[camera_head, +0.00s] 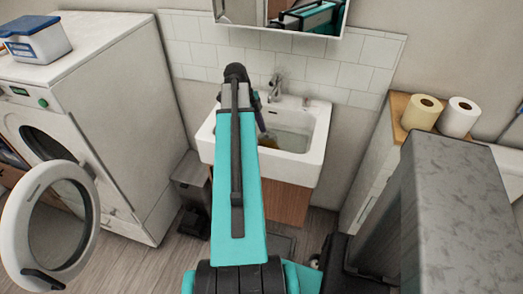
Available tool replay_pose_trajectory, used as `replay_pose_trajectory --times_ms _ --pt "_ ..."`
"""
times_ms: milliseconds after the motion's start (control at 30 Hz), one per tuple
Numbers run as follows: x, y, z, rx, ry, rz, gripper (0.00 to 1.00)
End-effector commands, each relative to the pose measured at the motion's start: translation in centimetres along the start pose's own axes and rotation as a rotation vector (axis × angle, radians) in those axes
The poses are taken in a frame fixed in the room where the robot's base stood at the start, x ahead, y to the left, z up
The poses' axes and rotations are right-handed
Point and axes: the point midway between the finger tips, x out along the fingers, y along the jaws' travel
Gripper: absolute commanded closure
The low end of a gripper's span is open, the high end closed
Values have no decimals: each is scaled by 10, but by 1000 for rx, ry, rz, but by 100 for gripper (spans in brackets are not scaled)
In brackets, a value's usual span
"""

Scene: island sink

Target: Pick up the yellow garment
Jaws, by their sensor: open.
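A small yellow patch, probably the yellow garment (268,141), shows in the basin of the white sink (312,150), just right of my teal arm. Most of it is hidden behind the arm, so its shape cannot be made out. My gripper (261,122) points down over the left part of the basin, near the yellow patch. Only a dark part of it shows past the arm. It is open, and whether it touches the garment cannot be told.
A faucet (275,88) stands at the sink's back edge, below a mirror cabinet (300,14). A washing machine (110,120) with its round door (83,215) open is at left. Two paper rolls, one cream (421,112) and one white (460,117), stand on a wooden-topped cabinet (399,104) at right.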

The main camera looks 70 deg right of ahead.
Motion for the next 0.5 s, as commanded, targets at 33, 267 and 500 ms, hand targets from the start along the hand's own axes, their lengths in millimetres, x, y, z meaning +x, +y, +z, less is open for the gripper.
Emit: replay_pose_trajectory --times_ms 33,267,500 --pt "8 0 0 0 0 1 40" --pt "32 -2 0 1 0 1 40" --pt "44 -2 0 0 0 1 40"
